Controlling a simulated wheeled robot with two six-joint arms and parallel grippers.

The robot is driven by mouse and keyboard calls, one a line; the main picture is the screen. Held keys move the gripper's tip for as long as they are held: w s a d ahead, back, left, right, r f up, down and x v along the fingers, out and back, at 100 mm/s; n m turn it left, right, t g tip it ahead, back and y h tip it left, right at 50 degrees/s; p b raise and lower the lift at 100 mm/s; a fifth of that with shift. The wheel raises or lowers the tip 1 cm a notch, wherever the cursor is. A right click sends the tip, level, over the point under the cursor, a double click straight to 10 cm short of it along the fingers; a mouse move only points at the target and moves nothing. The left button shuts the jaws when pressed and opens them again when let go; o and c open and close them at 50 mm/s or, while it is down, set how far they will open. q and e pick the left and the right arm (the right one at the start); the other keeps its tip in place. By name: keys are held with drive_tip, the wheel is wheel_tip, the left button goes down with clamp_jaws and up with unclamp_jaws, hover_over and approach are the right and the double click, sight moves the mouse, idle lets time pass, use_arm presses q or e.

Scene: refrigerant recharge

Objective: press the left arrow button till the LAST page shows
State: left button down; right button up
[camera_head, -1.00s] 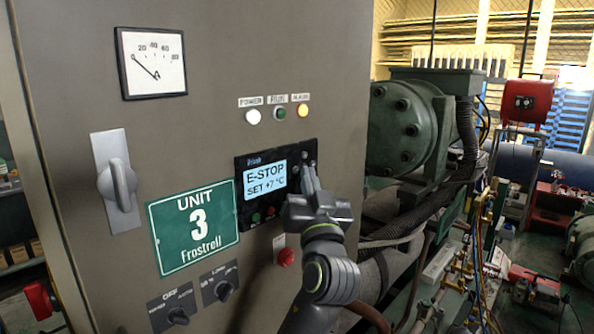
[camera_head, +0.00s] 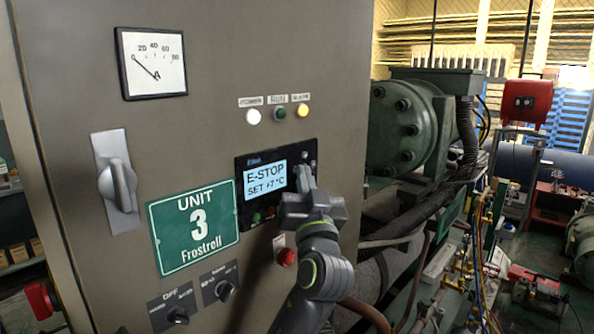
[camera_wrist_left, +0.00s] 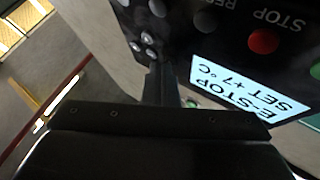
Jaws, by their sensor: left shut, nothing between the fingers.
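The control panel (camera_head: 245,203) is a black box on the grey cabinet. Its lit screen (camera_head: 265,178) reads "E-STOP SET +7 °C". The screen also shows upside down in the left wrist view (camera_wrist_left: 238,88). My left gripper (camera_head: 303,172) is shut and empty, its fingertips at the panel's right side by the small grey buttons. In the left wrist view the arrow buttons (camera_wrist_left: 148,40) sit in a cluster just beyond the fingertips. The fingers hide part of the panel there, and I cannot tell whether they touch a button. My right gripper is not in view.
A red button (camera_head: 286,257) sits below the panel, close to my left arm. Two rotary switches (camera_head: 224,290) and a green Unit 3 sign (camera_head: 194,227) are on the cabinet. Green machinery (camera_head: 405,125) and pipes stand to the right.

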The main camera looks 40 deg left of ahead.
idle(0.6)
use_arm(q)
drive_tip(key=shift+d, duration=0.25)
drive_tip(key=shift+d+b, duration=0.3)
drive_tip(key=shift+d, duration=0.15)
drive_tip(key=d, duration=0.1)
drive_tip(key=d+b, duration=0.1)
drive_tip(key=d, duration=0.1)
drive_tip(key=d+b, duration=0.1)
drive_tip(key=d, duration=0.1)
drive_tip(key=shift+s, duration=0.25)
drive_tip(key=shift+f, duration=0.1)
idle(0.5)
